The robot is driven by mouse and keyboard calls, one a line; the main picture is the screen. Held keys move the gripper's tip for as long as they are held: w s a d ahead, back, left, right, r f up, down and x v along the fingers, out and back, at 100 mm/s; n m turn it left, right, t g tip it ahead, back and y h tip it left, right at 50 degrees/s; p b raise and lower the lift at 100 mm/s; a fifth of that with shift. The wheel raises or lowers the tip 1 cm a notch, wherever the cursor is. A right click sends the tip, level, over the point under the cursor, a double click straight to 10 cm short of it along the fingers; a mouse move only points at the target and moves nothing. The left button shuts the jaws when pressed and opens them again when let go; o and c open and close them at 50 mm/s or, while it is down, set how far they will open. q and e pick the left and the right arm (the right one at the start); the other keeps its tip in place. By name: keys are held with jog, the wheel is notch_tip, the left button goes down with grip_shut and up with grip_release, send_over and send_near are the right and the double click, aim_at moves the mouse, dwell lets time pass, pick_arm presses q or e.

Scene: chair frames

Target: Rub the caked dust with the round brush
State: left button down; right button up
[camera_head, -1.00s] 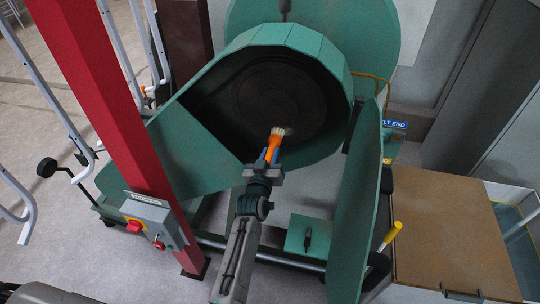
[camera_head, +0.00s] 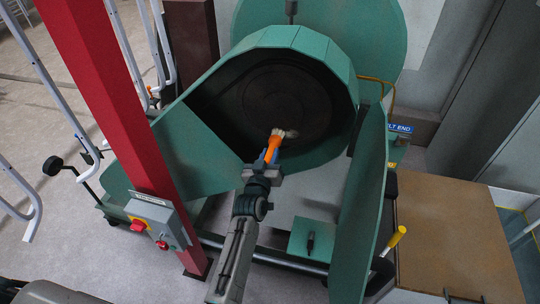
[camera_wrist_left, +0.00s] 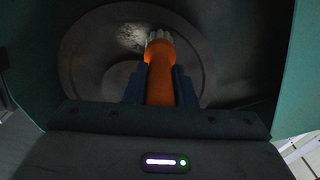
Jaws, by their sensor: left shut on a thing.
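The round brush (camera_head: 272,147) has an orange handle and short pale bristles. My left gripper (camera_head: 264,164) is shut on its handle, and the bristles point into the dark opening of the green drum housing. The brush also shows in the left wrist view (camera_wrist_left: 160,78), between the two dark fingers. The caked dust (camera_wrist_left: 132,37) is a pale, rough patch on the dark round disc, just left of the bristles there. In the head view the dust (camera_head: 291,134) lies right beside the bristle tips. I cannot tell whether they touch. My right gripper is not in view.
The green housing rim (camera_head: 320,155) surrounds the opening, and a green panel (camera_head: 362,215) stands to its right. A red post (camera_head: 120,110) with a grey switch box (camera_head: 162,222) stands at left. A brown-topped bench (camera_head: 450,240) is at right.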

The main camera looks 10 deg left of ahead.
pick_arm(q)
jog(key=shift+a, duration=1.15)
jog(key=shift+a, duration=0.1)
jog(key=shift+w+a, duration=0.1)
jog(key=shift+a, duration=0.95)
jog(key=s, duration=0.6)
jog(key=shift+b, duration=0.35)
jog(key=shift+s+a+f, duration=0.1)
